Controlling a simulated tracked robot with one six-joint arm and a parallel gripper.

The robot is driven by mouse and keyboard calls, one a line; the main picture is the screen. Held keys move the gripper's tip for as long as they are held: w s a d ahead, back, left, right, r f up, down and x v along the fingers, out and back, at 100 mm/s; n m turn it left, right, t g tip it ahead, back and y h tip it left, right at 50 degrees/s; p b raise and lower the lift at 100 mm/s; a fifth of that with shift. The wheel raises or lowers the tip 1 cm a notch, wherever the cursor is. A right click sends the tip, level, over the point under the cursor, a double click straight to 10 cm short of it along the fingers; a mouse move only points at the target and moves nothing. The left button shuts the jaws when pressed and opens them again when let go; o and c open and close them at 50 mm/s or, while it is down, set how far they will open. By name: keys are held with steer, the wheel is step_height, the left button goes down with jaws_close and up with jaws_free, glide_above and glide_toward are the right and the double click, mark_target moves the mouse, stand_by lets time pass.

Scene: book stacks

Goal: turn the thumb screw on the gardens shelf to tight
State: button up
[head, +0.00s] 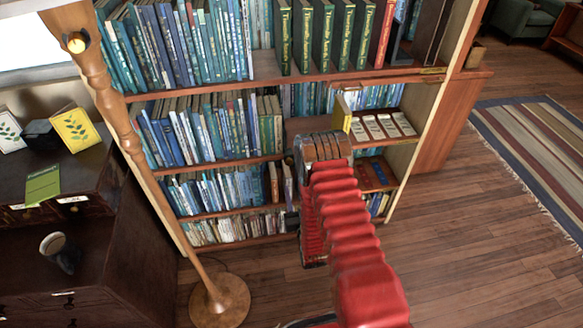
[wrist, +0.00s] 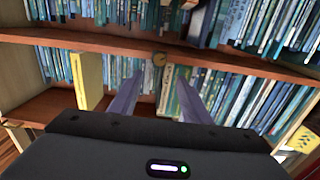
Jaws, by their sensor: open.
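In the head view my red arm reaches to the bookcase (head: 200,85) and hides the fingers; I cannot pick out the knob there.
A yellow book (wrist: 88,80) stands near the left finger in the wrist view. Blue books fill the shelves around the fingers. In the head view a floor lamp (head: 222,298) stands left of my arm, beside a dark dresser (head: 120,240). The floor to the right is clear.

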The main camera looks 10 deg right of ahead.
mark_target(289, 163)
steer(key=w, duration=1.2)
steer(key=shift+w, duration=0.35)
steer(key=shift+c, duration=0.5)
steer(key=c, duration=0.9)
steer(key=shift+d, duration=0.15)
